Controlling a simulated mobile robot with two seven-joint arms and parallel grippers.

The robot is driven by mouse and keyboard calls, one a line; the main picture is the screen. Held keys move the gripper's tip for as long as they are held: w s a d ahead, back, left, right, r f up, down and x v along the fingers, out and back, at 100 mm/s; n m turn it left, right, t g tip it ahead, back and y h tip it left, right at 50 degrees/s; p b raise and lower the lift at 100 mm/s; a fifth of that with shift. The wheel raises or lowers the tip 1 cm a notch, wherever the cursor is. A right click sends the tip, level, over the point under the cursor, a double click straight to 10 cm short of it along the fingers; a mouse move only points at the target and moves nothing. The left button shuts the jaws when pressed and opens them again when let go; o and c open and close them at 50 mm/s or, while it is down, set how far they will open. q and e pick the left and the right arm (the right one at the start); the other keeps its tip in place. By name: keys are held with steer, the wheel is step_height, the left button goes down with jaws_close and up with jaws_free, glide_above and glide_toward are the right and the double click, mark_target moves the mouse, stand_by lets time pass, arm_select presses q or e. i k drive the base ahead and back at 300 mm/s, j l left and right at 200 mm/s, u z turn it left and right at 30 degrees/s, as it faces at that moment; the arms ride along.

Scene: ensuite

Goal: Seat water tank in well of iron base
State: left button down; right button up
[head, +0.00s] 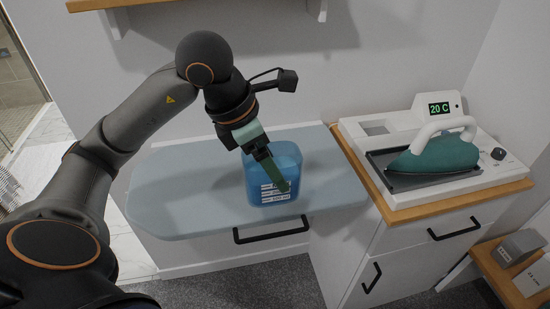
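The water tank (258,187), translucent blue with white label markings on its front, stands upright on the grey-blue ironing board. My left gripper (277,176) reaches down over the tank, its green finger overlapping the tank's top and front. I cannot tell whether it grips the tank wall. The white iron base (408,197) stands on the wooden-topped cabinet to the right. A rectangular recess (375,128), seemingly the well, shows at its back left. My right gripper is not in view.
A teal iron (440,157) with a white handle rests on the base's dark tray, near a display (439,108) reading 20 C. The ironing board (180,185) is clear left of the tank. A shelf (95,4) hangs above. Small boxes (519,247) sit lower right.

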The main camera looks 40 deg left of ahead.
mark_target(363, 133)
steer(key=i+j+z, duration=0.15)
steer(key=i+z, duration=0.25)
steer(key=i+j+z, duration=0.4)
steer(key=i+l, duration=0.05)
